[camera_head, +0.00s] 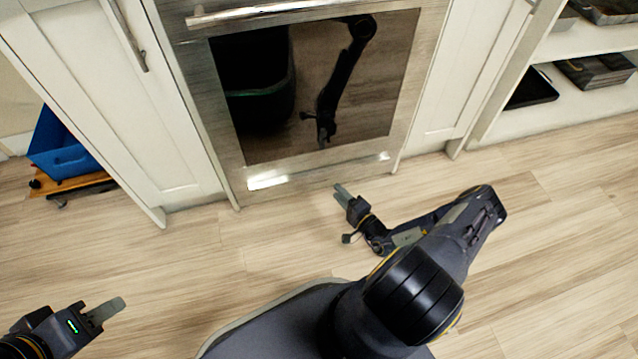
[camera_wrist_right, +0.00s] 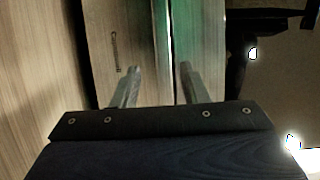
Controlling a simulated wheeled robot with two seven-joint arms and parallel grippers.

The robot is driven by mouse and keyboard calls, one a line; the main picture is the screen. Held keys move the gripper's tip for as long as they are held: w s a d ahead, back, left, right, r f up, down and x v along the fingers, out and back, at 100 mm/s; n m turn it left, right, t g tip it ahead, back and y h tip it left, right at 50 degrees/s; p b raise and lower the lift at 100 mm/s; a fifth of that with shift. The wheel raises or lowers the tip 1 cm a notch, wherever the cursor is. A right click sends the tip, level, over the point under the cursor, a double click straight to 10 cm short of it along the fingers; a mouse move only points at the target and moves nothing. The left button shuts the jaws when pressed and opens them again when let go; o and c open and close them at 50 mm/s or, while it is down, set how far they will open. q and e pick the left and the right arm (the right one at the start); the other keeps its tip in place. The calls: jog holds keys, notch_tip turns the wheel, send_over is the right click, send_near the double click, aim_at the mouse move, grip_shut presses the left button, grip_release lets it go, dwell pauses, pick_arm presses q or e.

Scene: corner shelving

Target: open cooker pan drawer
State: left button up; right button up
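The cooker (camera_head: 228,130) stands in the middle of the head view, with a steel front, a dark glass door and a bar handle (camera_head: 265,10) at the top. Its pan drawer front (camera_head: 318,177) is the low steel strip under the door and looks closed. My right gripper (camera_head: 341,190) is low in front of this strip. In the right wrist view its two fingers (camera_wrist_right: 158,70) are apart with nothing held, and a panel with small lettering (camera_wrist_right: 115,50) lies just beyond them. I cannot tell whether they touch it. My left gripper (camera_head: 106,312) is at the lower left, away from the cooker.
White cabinets (camera_head: 120,120) flank the cooker. A blue bin (camera_head: 62,150) sits at the left, and open shelves (camera_head: 545,118) with dark trays are at the right. The wooden floor (camera_head: 240,260) before the cooker is clear apart from my own body.

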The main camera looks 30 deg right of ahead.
aim_at(323, 176)
jog(key=w, duration=0.2)
jog(key=w+b, duration=0.1)
jog(key=w, duration=0.1)
jog(key=w+a+b, duration=0.1)
jog(key=w, duration=0.1)
jog(key=shift+w, duration=0.1)
jog(key=shift+w+r+b, duration=0.1)
jog(key=shift+w+b, duration=0.25)
jog(key=shift+w, duration=0.05)
jog(key=shift+c, duration=0.4)
grip_shut()
